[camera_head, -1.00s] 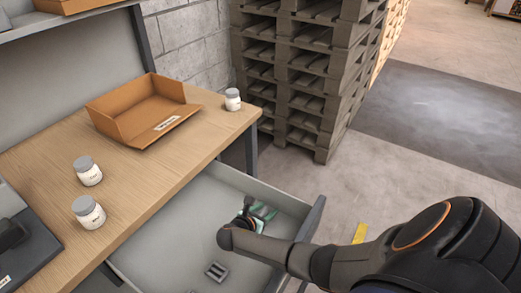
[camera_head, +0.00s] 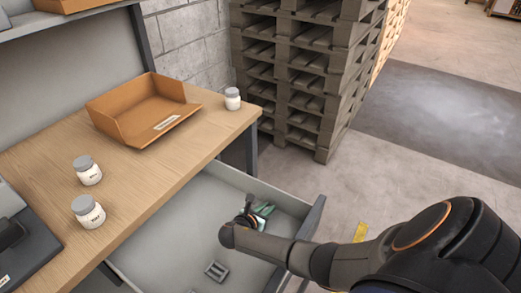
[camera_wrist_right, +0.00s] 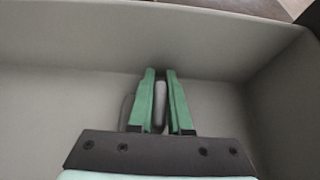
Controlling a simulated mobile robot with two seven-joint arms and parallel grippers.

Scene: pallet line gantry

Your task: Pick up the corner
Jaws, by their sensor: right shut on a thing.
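My right gripper (camera_head: 264,212) is inside the open grey drawer (camera_head: 190,222), near its far right end. In the right wrist view, its green fingers (camera_wrist_right: 161,100) are shut on a small grey piece, which I take to be the corner (camera_wrist_right: 158,106). Part of the grey piece shows to the left of the fingers; the rest is hidden by them. In the head view the held piece cannot be made out clearly. My left gripper is not in view.
Another grey part (camera_head: 216,270) lies on the drawer floor. The wooden worktop (camera_head: 150,180) beside the drawer carries an orange open bin (camera_head: 125,125) and white jars (camera_head: 88,170). Stacked pallets (camera_head: 310,80) stand behind. The drawer walls surround my gripper.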

